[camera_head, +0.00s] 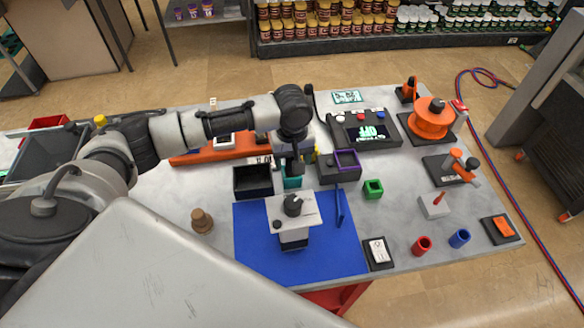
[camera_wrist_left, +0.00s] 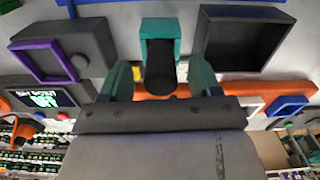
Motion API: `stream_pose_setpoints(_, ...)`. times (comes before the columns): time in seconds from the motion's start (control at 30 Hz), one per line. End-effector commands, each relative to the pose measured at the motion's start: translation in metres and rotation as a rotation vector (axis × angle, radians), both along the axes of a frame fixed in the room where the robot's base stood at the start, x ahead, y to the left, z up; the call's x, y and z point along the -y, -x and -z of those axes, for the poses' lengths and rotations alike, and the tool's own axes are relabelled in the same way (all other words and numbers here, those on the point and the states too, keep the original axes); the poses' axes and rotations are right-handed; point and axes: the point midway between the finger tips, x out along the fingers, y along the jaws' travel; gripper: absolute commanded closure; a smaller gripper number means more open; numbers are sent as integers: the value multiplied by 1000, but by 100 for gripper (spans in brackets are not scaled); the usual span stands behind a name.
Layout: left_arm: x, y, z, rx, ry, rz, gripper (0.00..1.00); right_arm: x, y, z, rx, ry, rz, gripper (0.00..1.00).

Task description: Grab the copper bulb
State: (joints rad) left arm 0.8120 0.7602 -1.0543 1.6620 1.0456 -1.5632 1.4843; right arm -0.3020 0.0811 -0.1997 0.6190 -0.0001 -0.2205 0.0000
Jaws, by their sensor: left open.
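A brown, copper-toned bulb-shaped piece (camera_head: 202,221) stands upright on the table, left of the blue mat. It is the only copper-looking piece I see. My left gripper (camera_head: 292,166) points down above the small teal holder (camera_head: 292,183), behind the mat and right of the brown piece, well apart from it. In the left wrist view the two fingers (camera_wrist_left: 161,76) are spread. The teal holder (camera_wrist_left: 160,27) lies beyond them, with a dark rounded piece (camera_wrist_left: 160,66) in front of it, between the fingers. I cannot tell whether they touch. My right gripper is not in view.
Table around the brown piece is clear.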

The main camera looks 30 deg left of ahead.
Motion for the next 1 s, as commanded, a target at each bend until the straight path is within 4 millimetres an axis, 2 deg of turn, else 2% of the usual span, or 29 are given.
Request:
stream_pose_setpoints(0.03, 0, 1, 5, -3, -2, 0, 37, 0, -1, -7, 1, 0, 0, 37)
stream_pose_setpoints(0.2, 0, 1, 25, 0, 0, 2, 37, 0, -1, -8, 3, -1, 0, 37)
stream_pose_setpoints(0.47, 0, 1, 28, 1, 0, 2, 39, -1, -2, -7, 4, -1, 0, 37)
stream_pose_setpoints(0.8, 0, 1, 27, 1, -1, 2, 91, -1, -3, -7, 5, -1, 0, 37)
stream_pose_setpoints(1.0, 0, 0, 27, 1, 0, 1, 92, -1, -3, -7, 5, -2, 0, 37)
